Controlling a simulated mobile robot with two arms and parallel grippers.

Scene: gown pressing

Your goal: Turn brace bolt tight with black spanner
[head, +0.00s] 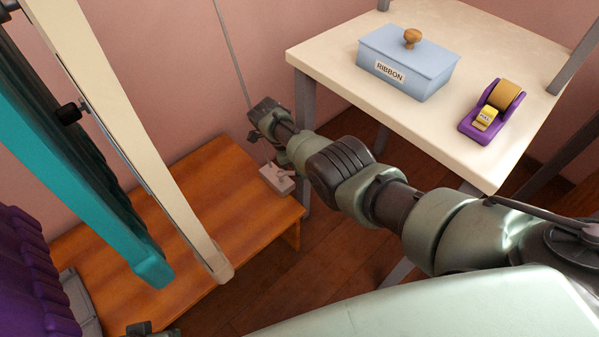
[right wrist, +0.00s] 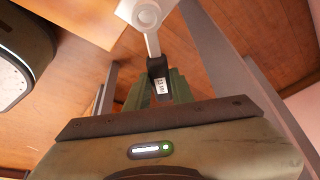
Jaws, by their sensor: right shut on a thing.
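The black spanner (right wrist: 158,77) has a black handle with a small white label and a pale metal shank. My right gripper (right wrist: 160,90) is shut on its handle in the right wrist view. The spanner's ring end is at the top of that view, over a pale grey block. In the head view a small grey block (head: 277,180), likely the brace, sits at the orange bench's right end, with a small fitting on top. My right gripper (head: 266,130) is just above and behind it. I cannot tell whether the ring surrounds the bolt. My left gripper (head: 148,330) barely shows at the bottom edge.
The orange wooden bench (head: 200,195) stands low against the pink wall. A cream table (head: 340,75) at the right carries a blue ribbon box (head: 405,65) and a purple tape dispenser (head: 492,110). Cream and teal boards (head: 130,130) and purple cloth (head: 30,275) fill the left.

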